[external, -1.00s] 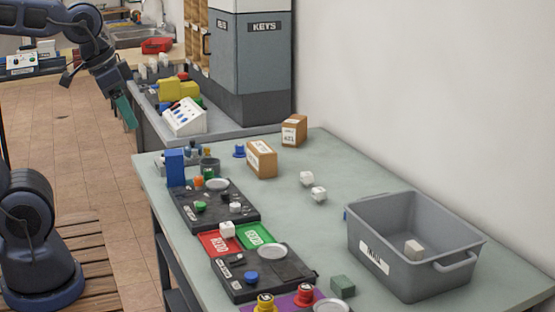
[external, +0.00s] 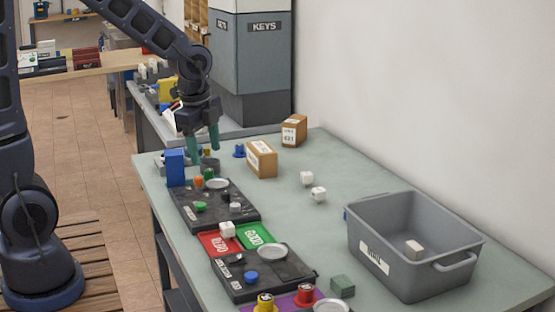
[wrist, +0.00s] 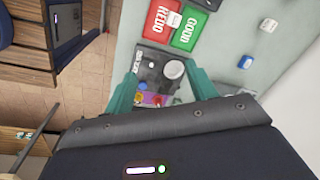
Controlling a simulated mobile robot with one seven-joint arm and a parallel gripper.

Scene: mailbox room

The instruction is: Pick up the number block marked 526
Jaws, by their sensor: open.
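My gripper (external: 204,146) is open and empty, its two teal fingers pointing down over the far left end of the table, above the black board. In the wrist view the open fingers (wrist: 162,92) frame a black tray below. Small white blocks stand at mid table: one (external: 306,178) and another (external: 319,194) close together. A further white block (external: 227,229) sits by the red and green trays, and one pale block (external: 414,247) lies in the grey bin. Their markings are too small to read, so I cannot tell which is 526.
The grey bin (external: 366,236) stands at the right. Two brown boxes (external: 262,160) (external: 294,131) stand at the back. A blue block (external: 175,168) stands near the left edge. The table's middle is mostly clear.

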